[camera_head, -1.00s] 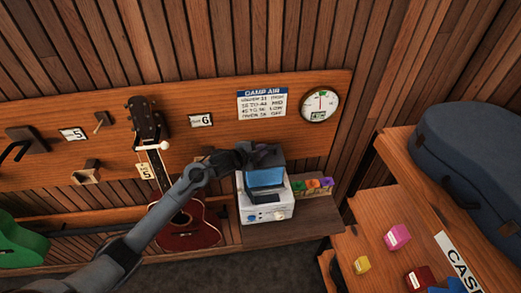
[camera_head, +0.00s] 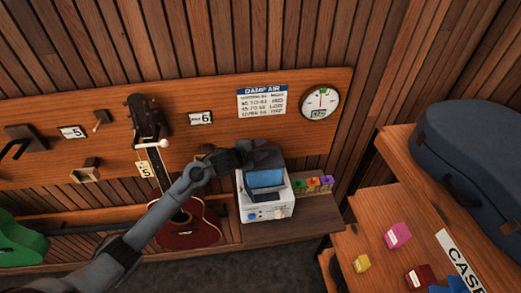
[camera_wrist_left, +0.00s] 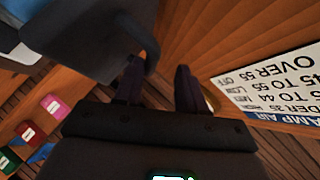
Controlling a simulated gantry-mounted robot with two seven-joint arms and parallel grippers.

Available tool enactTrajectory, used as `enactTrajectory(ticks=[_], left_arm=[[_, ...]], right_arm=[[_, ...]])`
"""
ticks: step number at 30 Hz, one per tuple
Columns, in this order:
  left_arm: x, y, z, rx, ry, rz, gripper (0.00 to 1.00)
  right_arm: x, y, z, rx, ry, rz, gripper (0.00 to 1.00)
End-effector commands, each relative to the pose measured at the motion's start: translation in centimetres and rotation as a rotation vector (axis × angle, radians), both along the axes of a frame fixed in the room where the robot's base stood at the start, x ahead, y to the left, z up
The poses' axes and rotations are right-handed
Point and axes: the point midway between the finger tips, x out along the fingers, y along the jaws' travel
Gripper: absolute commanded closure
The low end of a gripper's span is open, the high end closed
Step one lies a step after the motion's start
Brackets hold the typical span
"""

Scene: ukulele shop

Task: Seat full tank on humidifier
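The humidifier (camera_head: 267,212) is a white base with knobs on its front, standing on the low wooden shelf below the wall board. The tank (camera_head: 265,180), with a dark frame and a blue front, is upright on the base; I cannot tell whether it is fully down. My left gripper (camera_head: 262,154) is over the tank's top. In the left wrist view, the left gripper (camera_wrist_left: 159,82) has its fingers apart, with the tank's dark handle (camera_wrist_left: 146,38) by the left finger and a gap to the other. My right gripper is not in view.
Small coloured blocks (camera_head: 314,184) stand right of the humidifier. A red ukulele (camera_head: 190,226) hangs close on the left, under my arm. A sign (camera_head: 262,103) and a round gauge (camera_head: 320,104) are on the wall. A blue case (camera_head: 470,155) lies on the right shelf.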

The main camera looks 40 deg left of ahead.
Motion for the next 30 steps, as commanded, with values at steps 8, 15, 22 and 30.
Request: enactTrajectory(ticks=[8,15,22,30], left_arm=[[0.0,0.0,-0.1,0.0,0.003,0.0,0.57],[-0.8,0.0,-0.3,0.001,0.01,0.0,0.57],[-3.6,0.1,0.9,0.004,0.008,-0.001,0.57],[-7.7,0.0,2.9,0.004,0.004,-0.001,0.57]], right_arm=[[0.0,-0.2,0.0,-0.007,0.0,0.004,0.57],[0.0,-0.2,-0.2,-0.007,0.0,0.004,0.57],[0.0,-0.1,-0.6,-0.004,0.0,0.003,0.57],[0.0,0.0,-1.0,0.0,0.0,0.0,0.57]])
